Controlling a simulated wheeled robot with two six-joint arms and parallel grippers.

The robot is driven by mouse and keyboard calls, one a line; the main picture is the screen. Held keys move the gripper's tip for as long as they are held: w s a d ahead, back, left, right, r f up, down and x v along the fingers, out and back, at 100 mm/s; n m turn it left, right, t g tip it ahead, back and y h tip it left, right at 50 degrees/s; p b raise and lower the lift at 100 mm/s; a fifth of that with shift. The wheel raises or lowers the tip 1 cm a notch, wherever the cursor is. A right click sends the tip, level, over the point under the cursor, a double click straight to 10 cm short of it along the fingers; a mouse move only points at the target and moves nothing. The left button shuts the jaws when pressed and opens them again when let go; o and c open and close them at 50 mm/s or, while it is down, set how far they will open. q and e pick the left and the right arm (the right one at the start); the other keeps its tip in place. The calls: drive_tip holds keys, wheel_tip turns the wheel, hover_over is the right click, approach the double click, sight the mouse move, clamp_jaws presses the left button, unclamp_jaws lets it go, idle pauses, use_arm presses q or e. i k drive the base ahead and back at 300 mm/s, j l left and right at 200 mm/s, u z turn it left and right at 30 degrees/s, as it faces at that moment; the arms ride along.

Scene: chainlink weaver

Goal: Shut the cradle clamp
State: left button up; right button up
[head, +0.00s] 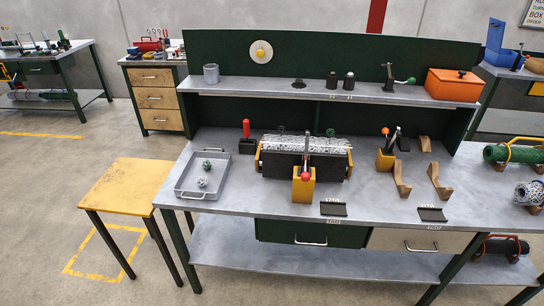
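A black cradle (278,162) with yellow end pieces stands in the middle of the workbench. A roll of silver wire mesh (285,143) lies along its top. At the cradle's front is a yellow clamp block (303,190) with a dark upright arm and a red ball knob (305,177). I cannot tell from this distance whether this clamp is open or shut. A second yellow block (384,160) with a dark lever and an orange knob stands to the right of the cradle. Neither of my grippers is in view.
A grey tray (180,190) with two small mesh balls lies left of the cradle. Wooden brackets (402,180) stand to the right, and mesh rolls (515,154) lie at the far right. A yellow-topped table (125,185) adjoins the bench's left. An orange box (453,85) sits on the shelf.

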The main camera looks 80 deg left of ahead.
sight(305, 177)
drive_tip(key=u, duration=2.5)
